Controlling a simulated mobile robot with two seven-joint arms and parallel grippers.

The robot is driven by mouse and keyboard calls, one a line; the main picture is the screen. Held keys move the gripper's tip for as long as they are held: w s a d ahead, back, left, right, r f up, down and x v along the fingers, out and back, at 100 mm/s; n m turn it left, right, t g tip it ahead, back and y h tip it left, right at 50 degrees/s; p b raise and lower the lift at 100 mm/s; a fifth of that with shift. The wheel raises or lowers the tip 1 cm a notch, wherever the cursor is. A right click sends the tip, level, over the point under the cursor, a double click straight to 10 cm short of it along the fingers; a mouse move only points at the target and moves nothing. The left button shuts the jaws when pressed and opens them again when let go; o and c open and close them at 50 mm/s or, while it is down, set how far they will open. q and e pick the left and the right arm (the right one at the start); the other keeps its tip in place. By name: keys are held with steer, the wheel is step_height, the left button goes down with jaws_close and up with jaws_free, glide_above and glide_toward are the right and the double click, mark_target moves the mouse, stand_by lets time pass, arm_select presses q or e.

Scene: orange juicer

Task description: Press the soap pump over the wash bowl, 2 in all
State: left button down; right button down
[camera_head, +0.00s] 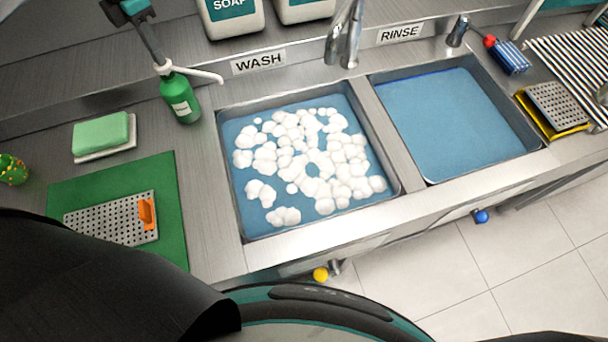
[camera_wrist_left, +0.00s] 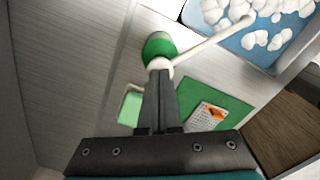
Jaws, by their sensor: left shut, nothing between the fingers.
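The soap pump is a green bottle (camera_head: 181,99) with a white head and long spout, standing left of the wash bowl (camera_head: 235,200). The bowl holds blue water with white foam. My left gripper (camera_head: 161,64) is shut and empty, pointing down, its fingertips at the top of the pump head. In the left wrist view the shut fingers (camera_wrist_left: 158,76) overlap the white head of the green pump bottle (camera_wrist_left: 158,45); whether they touch or press it I cannot tell. My right gripper is out of view.
The rinse bowl (camera_head: 450,115) lies right of the wash bowl, with a tap (camera_head: 345,35) behind. A green sponge (camera_head: 101,134) and a green mat (camera_head: 170,200) with a grater-like plate (camera_head: 110,218) lie left. Large soap jugs (camera_head: 232,15) stand at the back.

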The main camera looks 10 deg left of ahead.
arm_select(q)
steer(key=shift+s, duration=0.1)
steer(key=shift+r+p, duration=1.25)
steer(key=shift+r, duration=0.1)
steer(key=shift+r, duration=0.1)
step_height(320, 180, up, 6)
steer(key=p, duration=0.5)
steer(key=shift+d, duration=0.1)
